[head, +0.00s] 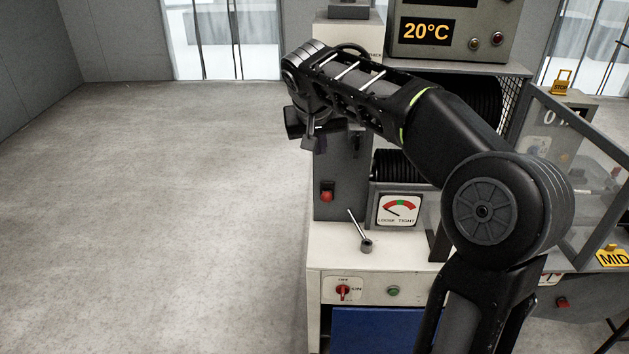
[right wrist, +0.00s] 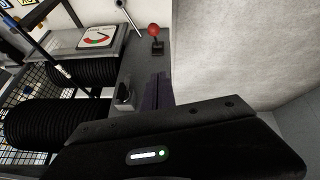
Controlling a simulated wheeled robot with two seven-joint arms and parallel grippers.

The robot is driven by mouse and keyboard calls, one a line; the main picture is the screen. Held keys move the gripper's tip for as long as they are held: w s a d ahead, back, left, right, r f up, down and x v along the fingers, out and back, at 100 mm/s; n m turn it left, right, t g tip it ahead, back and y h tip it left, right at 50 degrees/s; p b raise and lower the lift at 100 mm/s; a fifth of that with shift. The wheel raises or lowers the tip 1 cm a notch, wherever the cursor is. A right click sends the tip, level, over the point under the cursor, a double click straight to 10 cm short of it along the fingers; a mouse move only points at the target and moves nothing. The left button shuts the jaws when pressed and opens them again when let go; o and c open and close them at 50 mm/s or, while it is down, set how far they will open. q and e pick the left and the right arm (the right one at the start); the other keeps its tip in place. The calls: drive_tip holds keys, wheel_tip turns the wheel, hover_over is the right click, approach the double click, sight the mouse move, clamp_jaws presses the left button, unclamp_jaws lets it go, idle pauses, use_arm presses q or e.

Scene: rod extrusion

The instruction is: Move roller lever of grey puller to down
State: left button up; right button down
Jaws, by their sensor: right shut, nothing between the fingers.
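The grey puller's upright panel (head: 330,215) stands on a white base. It carries a red-knobbed lever (head: 327,192), which also shows in the right wrist view (right wrist: 154,32), and a small dark lever or switch (head: 355,146), seen closer in the right wrist view (right wrist: 123,96). No readable label says which is the roller lever. My right gripper (head: 318,143) is shut and empty in front of the panel's upper part, left of the small lever and above the red knob. Its dark fingers (right wrist: 158,92) point along the panel in the wrist view, apart from both levers. My left gripper is out of view.
A LOOSE–TIGHT gauge (head: 398,209) sits right of the panel, below a black ribbed roller (head: 398,165). A tilted metal lever (head: 359,232) rises from the white base (head: 330,250). My right arm hides much of the machine. The floor (head: 170,200) at left is clear.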

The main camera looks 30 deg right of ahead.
drive_tip(key=shift+w, duration=0.1)
drive_tip(key=p, duration=0.3)
hover_over(327, 195)
drive_tip(key=w+d, duration=0.1)
drive_tip(key=w, duration=0.3)
wheel_tip(327, 195, down, 9)
drive_tip(key=shift+s+a+f, duration=0.2)
drive_tip(key=shift+s+f, duration=0.3)
drive_tip(key=shift+s, duration=0.05)
drive_tip(key=shift+s+a+f, duration=0.15)
drive_tip(key=shift+s+f, duration=0.3)
drive_tip(key=shift+s, duration=0.05)
drive_tip(key=shift+s+a+f, duration=0.1)
drive_tip(key=shift+f, duration=0.2)
